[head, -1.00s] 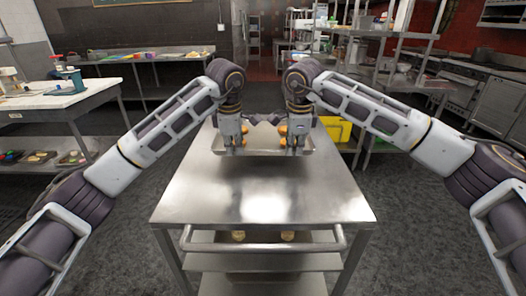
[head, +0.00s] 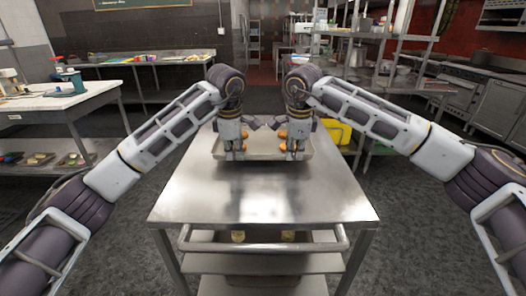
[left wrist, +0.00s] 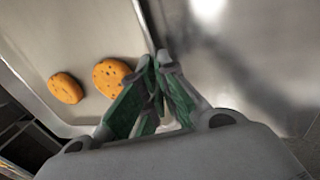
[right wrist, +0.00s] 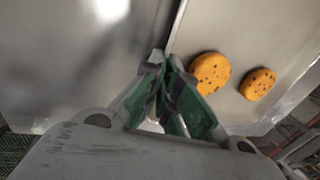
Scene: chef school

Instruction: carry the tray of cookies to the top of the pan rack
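The shallow metal tray (head: 265,156) with several orange-brown cookies (head: 282,134) is at the far end of a steel top (head: 262,195); whether it rests there or hangs just above is unclear. This steel unit has lower shelves and may be the pan rack. My left gripper (head: 236,155) is closed at the tray's near left rim; the left wrist view shows its fingers (left wrist: 160,62) pinching the rim beside two cookies. My right gripper (head: 294,156) is closed at the near right rim; the right wrist view shows its fingers (right wrist: 162,62) likewise. The arms hide part of the tray.
More cookies (head: 238,236) show on a lower shelf behind the front rail (head: 262,246). Open shelving (head: 380,35) and a yellow object (head: 338,132) stand behind on the right. A white-topped table (head: 60,95) is at left. The steel top's near part is bare.

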